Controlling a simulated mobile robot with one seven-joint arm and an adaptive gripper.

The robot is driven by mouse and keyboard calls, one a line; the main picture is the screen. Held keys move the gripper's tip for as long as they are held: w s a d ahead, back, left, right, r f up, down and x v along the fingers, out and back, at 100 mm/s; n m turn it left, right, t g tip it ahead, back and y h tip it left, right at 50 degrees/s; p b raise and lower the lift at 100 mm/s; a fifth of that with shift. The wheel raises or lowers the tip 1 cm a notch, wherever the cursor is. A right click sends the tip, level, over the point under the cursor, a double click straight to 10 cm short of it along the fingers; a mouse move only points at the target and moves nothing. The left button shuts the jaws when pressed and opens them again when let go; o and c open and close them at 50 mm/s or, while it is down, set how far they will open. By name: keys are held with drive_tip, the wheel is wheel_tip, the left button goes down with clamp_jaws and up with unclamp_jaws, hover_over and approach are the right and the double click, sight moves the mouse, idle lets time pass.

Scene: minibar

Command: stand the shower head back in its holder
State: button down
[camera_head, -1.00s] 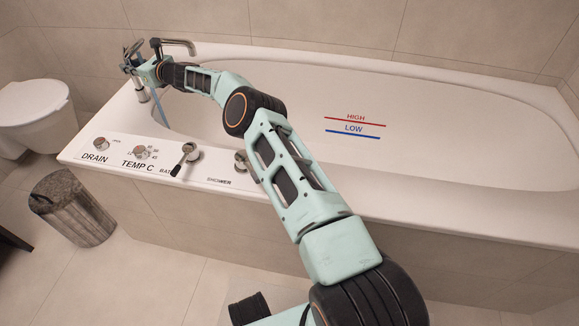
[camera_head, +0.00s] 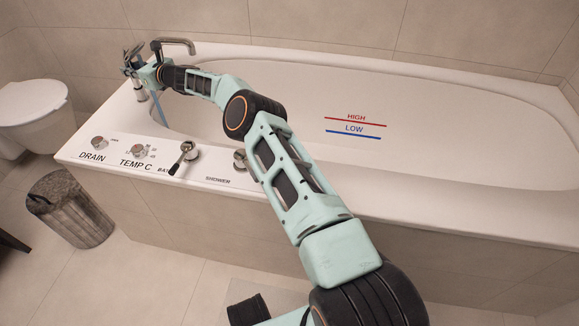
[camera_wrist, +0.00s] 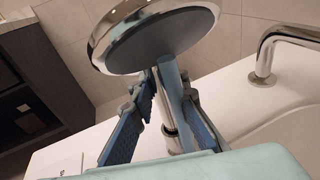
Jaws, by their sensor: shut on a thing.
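The shower head (camera_head: 131,58) is held by my gripper (camera_head: 147,73) over the far left corner of the tub. In the wrist view the shower head (camera_wrist: 155,38) shows a round chrome rim and a grey face, above my gripper (camera_wrist: 165,112). The blue-padded fingers are on either side of its stem, which is partly hidden. A blue hose (camera_wrist: 172,78) passes between the fingers. A chrome post (camera_head: 139,93), which looks like the holder, shows below my gripper at the tub's rim. I cannot tell whether the shower head is seated in it.
A curved tub spout (camera_head: 178,42) stands just right of my gripper and also shows in the wrist view (camera_wrist: 266,62). The white tub (camera_head: 480,215) has control knobs (camera_head: 187,150) on its near left rim. A toilet (camera_head: 35,115) and a bin (camera_head: 72,208) stand at left.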

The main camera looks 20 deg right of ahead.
drive_tip(key=shift+f, duration=0.1)
drive_tip(key=c, duration=1.8)
unclamp_jaws()
drive_tip(key=shift+d+f, duration=0.1)
drive_tip(key=v, duration=1.2)
